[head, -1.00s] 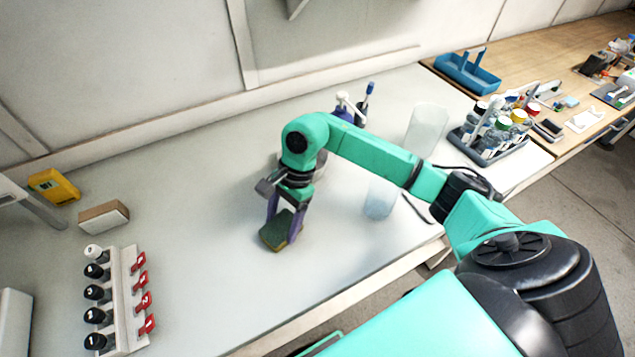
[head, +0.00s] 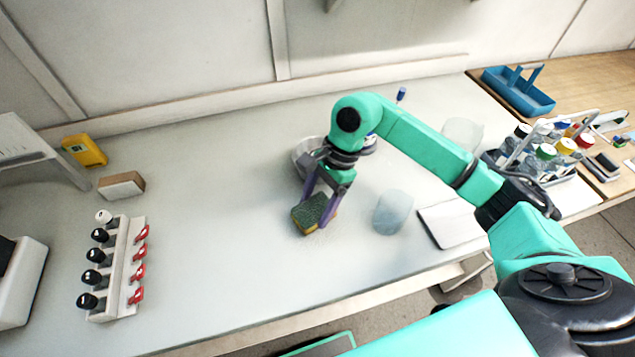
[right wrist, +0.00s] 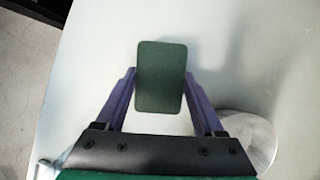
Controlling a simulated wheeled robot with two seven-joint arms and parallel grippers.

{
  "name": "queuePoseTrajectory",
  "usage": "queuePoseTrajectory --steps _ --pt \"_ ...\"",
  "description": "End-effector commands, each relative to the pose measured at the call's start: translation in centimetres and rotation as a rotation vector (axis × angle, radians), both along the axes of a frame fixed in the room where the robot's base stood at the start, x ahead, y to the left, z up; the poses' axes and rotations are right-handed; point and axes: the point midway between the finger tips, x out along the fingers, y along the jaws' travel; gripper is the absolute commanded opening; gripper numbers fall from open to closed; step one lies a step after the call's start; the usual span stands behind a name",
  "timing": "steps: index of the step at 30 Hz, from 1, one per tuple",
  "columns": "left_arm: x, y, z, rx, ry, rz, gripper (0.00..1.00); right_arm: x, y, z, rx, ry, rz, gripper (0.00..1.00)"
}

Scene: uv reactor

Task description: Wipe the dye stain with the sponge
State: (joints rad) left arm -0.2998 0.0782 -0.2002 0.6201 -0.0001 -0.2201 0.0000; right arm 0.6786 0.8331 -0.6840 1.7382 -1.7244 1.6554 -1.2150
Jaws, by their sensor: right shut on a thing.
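The sponge (head: 309,214), a green and yellowish block, is between the fingers of my right gripper (head: 319,205), near the middle of the white bench (head: 230,230). My right gripper is shut on it. The sponge is at or just above the bench; I cannot tell whether it touches. In the right wrist view the sponge's dark green face (right wrist: 160,77) shows between the two purple fingers. I make out no clear dye stain; only a faint mottled patch shows just in front of the sponge. My left gripper is not in view.
A round metal dish (head: 305,152) stands behind the gripper, partly hidden. A translucent beaker (head: 393,212) and a flat pale pad (head: 452,223) are to the right. A rack (head: 125,268) with black and red knobs stands left.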

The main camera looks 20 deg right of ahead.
Motion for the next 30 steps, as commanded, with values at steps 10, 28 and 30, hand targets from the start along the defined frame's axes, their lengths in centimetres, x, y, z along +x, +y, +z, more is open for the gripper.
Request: queuePoseTrajectory --steps 10,28,30 --pt "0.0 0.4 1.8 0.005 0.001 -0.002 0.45 0.0 -0.2 3.5 0.001 -0.002 -0.011 0.26" --pt "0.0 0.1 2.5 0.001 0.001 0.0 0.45 -0.1 -0.3 5.3 0.001 -0.001 -0.018 0.26" --pt "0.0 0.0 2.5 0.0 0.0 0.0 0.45 -0.1 -0.3 5.3 0.001 -0.001 -0.017 0.26"
